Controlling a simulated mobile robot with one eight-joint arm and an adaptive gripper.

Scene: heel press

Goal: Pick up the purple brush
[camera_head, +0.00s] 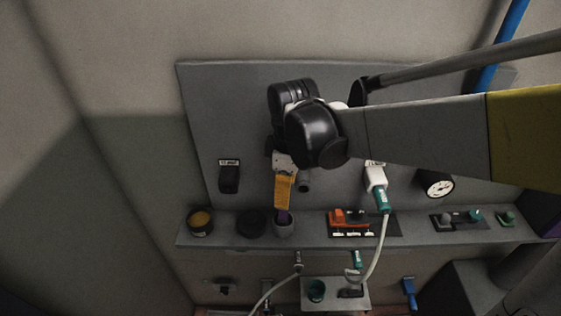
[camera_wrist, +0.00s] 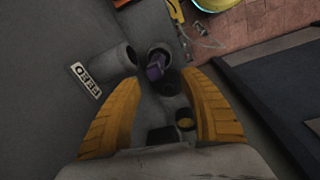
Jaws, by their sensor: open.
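The purple brush (camera_head: 283,216) stands in a small grey cup (camera_head: 284,231) on the shelf, its lower part hidden inside. The brush also shows in the wrist view (camera_wrist: 155,68), upper middle, at the mouth of the cup (camera_wrist: 161,49). My gripper (camera_head: 283,202) has yellow fingers and is just above the brush in the head view. In the wrist view the fingers (camera_wrist: 160,82) are spread wide, with the brush seen in the gap, a little beyond the tips. I cannot tell the exact distance. Nothing is held.
On the shelf (camera_head: 308,241) are a yellow-topped jar (camera_head: 200,219), a round black item (camera_head: 251,222) and an orange item (camera_head: 344,219). A grey cylinder (camera_wrist: 112,60) juts from the panel near the fingers. A white cable (camera_head: 378,248) hangs at right.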

